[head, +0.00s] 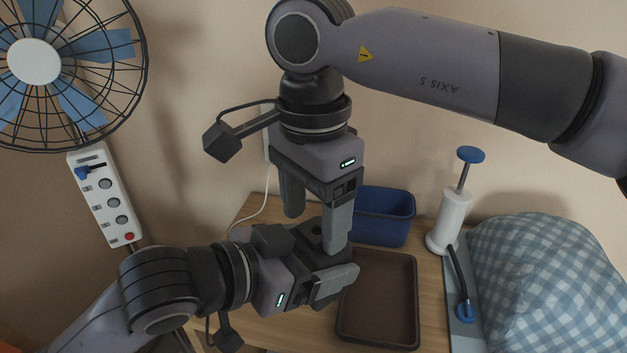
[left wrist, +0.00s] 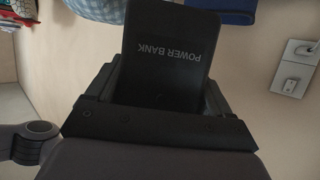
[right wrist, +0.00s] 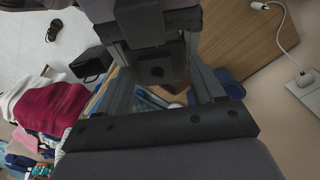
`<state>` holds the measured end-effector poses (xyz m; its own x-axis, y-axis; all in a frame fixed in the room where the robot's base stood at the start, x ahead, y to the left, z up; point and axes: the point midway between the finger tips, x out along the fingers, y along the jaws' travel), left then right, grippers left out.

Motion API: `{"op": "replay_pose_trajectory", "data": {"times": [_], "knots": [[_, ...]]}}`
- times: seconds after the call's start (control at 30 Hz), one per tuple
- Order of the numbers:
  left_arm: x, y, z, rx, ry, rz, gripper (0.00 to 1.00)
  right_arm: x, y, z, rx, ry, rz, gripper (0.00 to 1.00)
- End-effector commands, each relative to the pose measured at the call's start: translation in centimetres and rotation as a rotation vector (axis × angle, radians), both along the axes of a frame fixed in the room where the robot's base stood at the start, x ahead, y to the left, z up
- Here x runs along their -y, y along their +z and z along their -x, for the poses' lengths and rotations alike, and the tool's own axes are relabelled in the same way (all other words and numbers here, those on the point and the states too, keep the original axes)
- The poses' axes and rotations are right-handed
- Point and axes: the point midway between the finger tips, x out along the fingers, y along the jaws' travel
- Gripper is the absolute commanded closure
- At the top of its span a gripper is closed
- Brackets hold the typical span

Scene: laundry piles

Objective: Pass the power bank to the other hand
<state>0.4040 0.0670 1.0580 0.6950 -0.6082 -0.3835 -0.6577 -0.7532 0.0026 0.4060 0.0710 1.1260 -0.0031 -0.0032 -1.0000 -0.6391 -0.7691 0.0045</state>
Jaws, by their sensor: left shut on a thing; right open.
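The power bank is a dark slab with "POWER BANK" printed on it, clearest in the left wrist view (left wrist: 168,55). My left gripper (head: 332,262) is shut on it, and it sticks out beyond the jaws. In the head view the power bank (head: 308,238) is partly hidden by both grippers. My right gripper (head: 315,230) points down from above with its fingers apart, one on each side of the power bank's area. In the right wrist view a dark part shows between the open fingers (right wrist: 160,82). I cannot tell whether the fingers touch it.
A brown tray (head: 410,300) and a blue bin (head: 385,218) stand on the wooden table (head: 432,275). A white pump (head: 452,215) and a checked pillow (head: 545,270) are to the right. A fan (head: 35,62) and a power strip (head: 108,205) are at left.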

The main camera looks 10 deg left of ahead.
Motion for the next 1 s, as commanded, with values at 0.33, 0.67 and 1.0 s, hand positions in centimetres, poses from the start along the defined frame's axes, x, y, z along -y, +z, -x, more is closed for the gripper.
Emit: {"op": "replay_pose_trajectory", "data": {"times": [0.33,0.67,1.0], "knots": [[0.01,0.10,-0.01,0.003,0.000,0.001,0.60,-0.01,-0.62,0.00,0.001,0.000,-0.001,0.32],[0.10,0.12,0.09,0.003,-0.004,0.002,0.60,-0.06,-0.59,-0.01,0.002,0.001,-0.002,1.00],[-0.03,-0.31,0.05,-0.009,0.002,-0.003,0.00,-0.05,-0.52,0.00,0.002,0.001,-0.002,1.00]]}}
